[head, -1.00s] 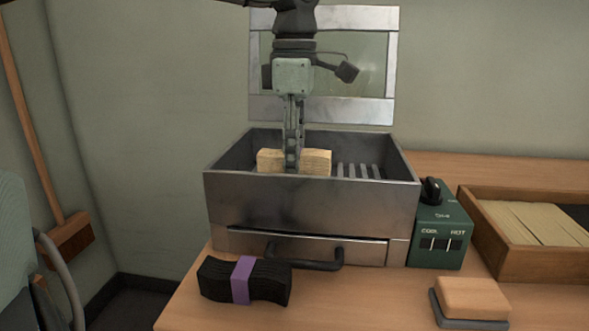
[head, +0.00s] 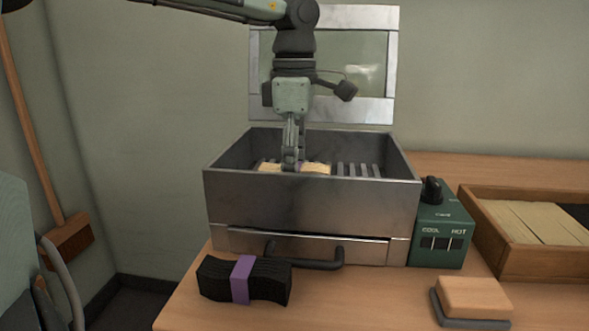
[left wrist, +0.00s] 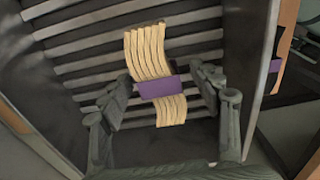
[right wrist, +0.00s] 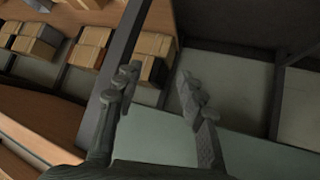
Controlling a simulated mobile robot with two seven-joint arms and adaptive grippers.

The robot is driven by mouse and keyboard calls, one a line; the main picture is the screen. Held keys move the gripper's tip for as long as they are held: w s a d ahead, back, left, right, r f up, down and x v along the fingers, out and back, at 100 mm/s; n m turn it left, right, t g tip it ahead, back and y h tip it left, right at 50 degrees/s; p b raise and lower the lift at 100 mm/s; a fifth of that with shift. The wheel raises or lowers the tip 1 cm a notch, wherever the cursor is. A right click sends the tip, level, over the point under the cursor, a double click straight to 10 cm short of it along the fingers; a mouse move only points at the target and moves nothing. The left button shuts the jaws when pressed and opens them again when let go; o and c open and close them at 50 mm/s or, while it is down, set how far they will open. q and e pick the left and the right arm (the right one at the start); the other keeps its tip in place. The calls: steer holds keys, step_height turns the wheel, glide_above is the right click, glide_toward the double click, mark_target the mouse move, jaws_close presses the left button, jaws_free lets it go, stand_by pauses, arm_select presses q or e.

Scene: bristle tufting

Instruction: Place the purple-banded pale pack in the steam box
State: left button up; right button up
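The purple-banded pale pack (left wrist: 160,86) is low in the steel steam box (head: 310,205), over its slatted rack. In the head view only the top of the pale pack (head: 316,168) shows above the front wall. My left gripper (head: 291,166) reaches down into the box around the pack's middle. In the left wrist view its fingers (left wrist: 162,84) stand on both sides of the purple band, with gaps visible, so it looks open. The box lid (head: 322,112) is raised. My right gripper (right wrist: 158,78) is open and empty, away from the box.
A black pack with a purple band (head: 243,280) lies on the bench in front of the box. A green control unit (head: 441,235), a wooden tray (head: 515,262) and a wooden block (head: 473,298) are at right. Boxed packs (right wrist: 90,48) show in the right wrist view.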

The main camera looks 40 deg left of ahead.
arm_select(q)
steer(key=shift+r, duration=0.1)
steer(key=shift+r, duration=0.15)
step_height(320, 180, up, 12)
steer(key=p, duration=0.1)
steer(key=shift+p, duration=0.4)
arm_select(e)
steer(key=s+d+f+m+g+h, duration=0.1)
steer(key=s+d+f+g+h, duration=0.1)
steer(key=s+d+f+g, duration=0.2)
steer(key=shift+s+d+g, duration=0.3)
steer(key=shift+s+d, duration=0.95)
steer(key=shift+s, duration=0.45)
